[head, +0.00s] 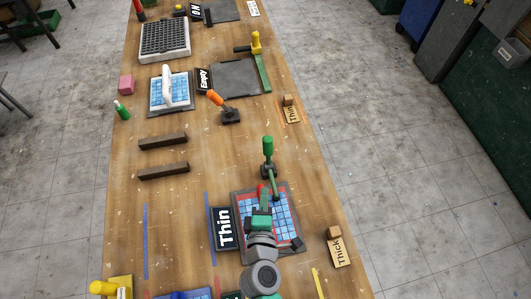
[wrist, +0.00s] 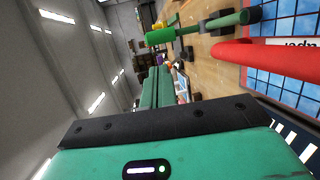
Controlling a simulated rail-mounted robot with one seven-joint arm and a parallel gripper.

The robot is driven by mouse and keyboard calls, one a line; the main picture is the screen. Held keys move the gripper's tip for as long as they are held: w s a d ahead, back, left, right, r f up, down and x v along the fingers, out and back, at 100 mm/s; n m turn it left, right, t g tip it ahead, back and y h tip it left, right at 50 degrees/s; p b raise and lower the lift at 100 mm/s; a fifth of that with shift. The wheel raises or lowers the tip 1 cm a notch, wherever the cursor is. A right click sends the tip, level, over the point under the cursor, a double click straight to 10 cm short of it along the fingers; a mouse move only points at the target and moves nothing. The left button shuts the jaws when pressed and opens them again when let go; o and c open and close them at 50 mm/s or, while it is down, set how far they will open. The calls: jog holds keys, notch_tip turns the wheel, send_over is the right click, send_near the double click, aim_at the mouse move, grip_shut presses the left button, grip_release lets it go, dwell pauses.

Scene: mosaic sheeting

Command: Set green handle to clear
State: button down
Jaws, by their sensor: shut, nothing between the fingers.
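The green handle (head: 268,148) stands upright on a dark clamp base at the far edge of the nearest mosaic sheet. A green bar (head: 275,186) runs from that base over the blue tiles (head: 284,216). In the wrist view the green handle (wrist: 160,36) lies sideways at the top middle, with the red bar (wrist: 270,57) to its right. My gripper (head: 261,217) is over the tile sheet, on the near side of the handle and apart from it. In the wrist view my gripper (wrist: 157,82) is shut and empty.
A "Thin" sign (head: 224,228) stands left of the sheet; a "Thick" tag (head: 339,251) lies to the right. An orange-handled lever (head: 217,99), a yellow-handled clamp (head: 255,42) and two dark bars (head: 163,172) are farther off. The table between the bars and green clamp is clear.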

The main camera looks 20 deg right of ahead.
aim_at(267, 148)
jog(key=x, duration=1.4)
jog(key=shift+a+r, duration=0.1)
jog(key=shift+r, duration=0.05)
